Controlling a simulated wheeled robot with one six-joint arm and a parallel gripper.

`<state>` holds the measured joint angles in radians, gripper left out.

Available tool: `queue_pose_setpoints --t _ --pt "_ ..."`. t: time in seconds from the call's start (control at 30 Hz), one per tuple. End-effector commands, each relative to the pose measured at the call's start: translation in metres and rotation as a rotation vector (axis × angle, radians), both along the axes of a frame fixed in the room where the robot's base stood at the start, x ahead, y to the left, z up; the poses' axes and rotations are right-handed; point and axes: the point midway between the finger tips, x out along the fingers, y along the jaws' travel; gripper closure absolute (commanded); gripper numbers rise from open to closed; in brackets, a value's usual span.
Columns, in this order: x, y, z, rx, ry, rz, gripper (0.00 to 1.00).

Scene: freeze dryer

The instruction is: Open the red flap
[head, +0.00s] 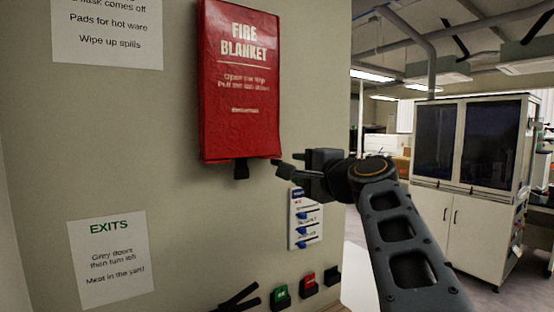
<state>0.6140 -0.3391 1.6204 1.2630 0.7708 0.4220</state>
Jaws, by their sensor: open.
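A red fire blanket pouch (240,85) hangs on the beige wall, with white lettering on its front. Its red front looks closed, and I cannot make out a separate flap edge. My gripper (286,162) is open and empty, just right of the pouch's lower right corner in the picture. I cannot tell from this view how far the fingers are from the wall.
A small panel with blue clips (305,225) is on the wall below my gripper. Green (280,297) and red (308,285) items sit lower down. Paper signs (110,258) are at left. The wall ends right of the pouch; a white cabinet (465,170) stands beyond.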

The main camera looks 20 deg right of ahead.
Motion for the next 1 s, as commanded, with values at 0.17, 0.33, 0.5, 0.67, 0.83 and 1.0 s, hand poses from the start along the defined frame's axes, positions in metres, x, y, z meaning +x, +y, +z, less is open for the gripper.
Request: queue_pose_setpoints --t 0.17,0.33,0.5,0.67,0.83,1.0 --pt "0.037 0.006 0.003 0.001 0.003 0.005 0.58" --pt "0.066 0.009 0.002 0.000 0.004 0.004 0.58" --pt "0.086 0.011 0.001 -0.002 0.003 0.003 0.58" --pt "0.096 0.012 0.001 -0.002 0.002 0.002 0.58" --pt "0.099 0.013 -0.001 -0.003 0.002 0.001 0.58" --pt "0.099 0.013 -0.001 -0.003 0.002 0.001 0.58"
